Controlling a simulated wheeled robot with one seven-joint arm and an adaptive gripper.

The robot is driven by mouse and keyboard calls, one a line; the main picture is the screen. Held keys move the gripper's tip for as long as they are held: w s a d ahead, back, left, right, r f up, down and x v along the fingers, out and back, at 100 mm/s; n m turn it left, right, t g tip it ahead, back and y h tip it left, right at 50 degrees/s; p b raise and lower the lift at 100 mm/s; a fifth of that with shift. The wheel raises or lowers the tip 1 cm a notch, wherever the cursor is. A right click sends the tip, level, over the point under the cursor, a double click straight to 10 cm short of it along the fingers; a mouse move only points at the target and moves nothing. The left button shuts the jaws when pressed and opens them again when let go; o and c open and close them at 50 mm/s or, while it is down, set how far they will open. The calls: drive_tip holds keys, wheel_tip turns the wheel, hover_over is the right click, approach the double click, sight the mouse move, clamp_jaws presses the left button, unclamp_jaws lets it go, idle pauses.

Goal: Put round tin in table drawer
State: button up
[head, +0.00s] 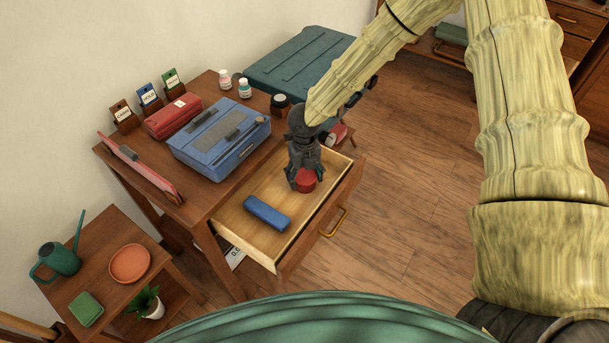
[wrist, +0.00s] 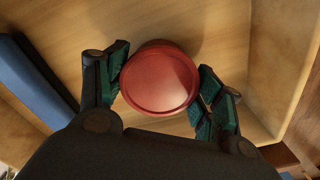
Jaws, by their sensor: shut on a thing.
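The round tin (head: 306,180) is red, and my gripper (head: 305,178) is shut on it. The tin is at the open table drawer (head: 264,183), over the right part of its pale wooden floor. In the wrist view the tin (wrist: 160,80) sits between the two fingers of my gripper (wrist: 160,88), with the drawer floor (wrist: 215,40) beneath. I cannot tell whether the tin touches the floor. The drawer is pulled out from the wooden table, its front and brass handle (head: 334,221) facing lower right.
A blue box (head: 267,212) lies in the drawer's left part; it shows in the wrist view (wrist: 30,75). The tabletop holds a blue case (head: 218,135), a red case (head: 172,117), bottles and label cards. A side table (head: 115,275) stands lower left. Open floor lies right of the drawer.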

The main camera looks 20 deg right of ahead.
sight(305, 174)
drive_tip(key=shift+f, duration=0.1)
drive_tip(key=o, duration=1)
drive_tip(key=shift+o, duration=0.2)
wheel_tip(305, 174, up, 12)
drive_tip(key=shift+r, duration=0.2)
